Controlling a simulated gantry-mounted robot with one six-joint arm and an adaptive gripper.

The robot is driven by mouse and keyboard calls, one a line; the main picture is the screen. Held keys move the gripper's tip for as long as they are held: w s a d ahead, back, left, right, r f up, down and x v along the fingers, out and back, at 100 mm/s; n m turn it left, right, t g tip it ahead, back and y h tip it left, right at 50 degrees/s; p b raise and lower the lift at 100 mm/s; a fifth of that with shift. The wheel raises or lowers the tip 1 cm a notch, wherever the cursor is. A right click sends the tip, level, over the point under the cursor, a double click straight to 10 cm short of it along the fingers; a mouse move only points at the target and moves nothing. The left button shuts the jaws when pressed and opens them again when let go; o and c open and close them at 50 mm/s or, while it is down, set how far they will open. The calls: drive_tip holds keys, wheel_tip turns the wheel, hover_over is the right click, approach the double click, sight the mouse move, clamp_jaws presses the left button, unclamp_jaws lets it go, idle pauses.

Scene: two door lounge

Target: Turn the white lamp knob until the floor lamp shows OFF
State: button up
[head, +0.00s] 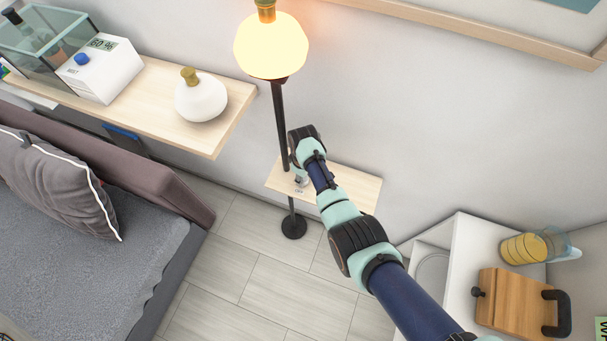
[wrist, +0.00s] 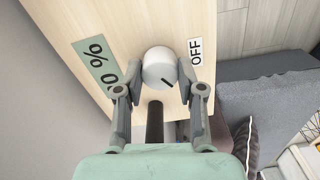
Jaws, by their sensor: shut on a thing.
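The white lamp knob (wrist: 160,66) sits on a small wooden shelf, with a short black mark pointing to the lower right in the wrist view. My gripper (wrist: 159,74) is shut on the knob, one finger on each side. A white OFF label (wrist: 196,60) lies just right of the knob. A green readout (wrist: 98,62) on the left shows a percent figure, partly hidden by the left finger. In the head view, the floor lamp (head: 271,46) glows warm yellow on its black pole. There the knob is mostly hidden by my gripper (head: 300,178).
The small wooden shelf (head: 358,185) is otherwise largely bare. A wooden wall shelf (head: 150,112) at the left holds a round white vase (head: 201,98) and a white box (head: 100,70) with a readout. A grey sofa (head: 90,240) is below it. A white cabinet (head: 460,245) stands right.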

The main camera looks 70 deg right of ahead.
drive_tip(key=n, duration=0.5)
drive_tip(key=shift+n+p, duration=0.3)
drive_tip(key=shift+p, duration=0.1)
drive_tip(key=n, duration=0.5)
drive_tip(key=shift+n, duration=0.3)
drive_tip(key=o, duration=1.2)
drive_tip(key=shift+c, duration=0.2)
wheel_tip(320, 180, up, 12)
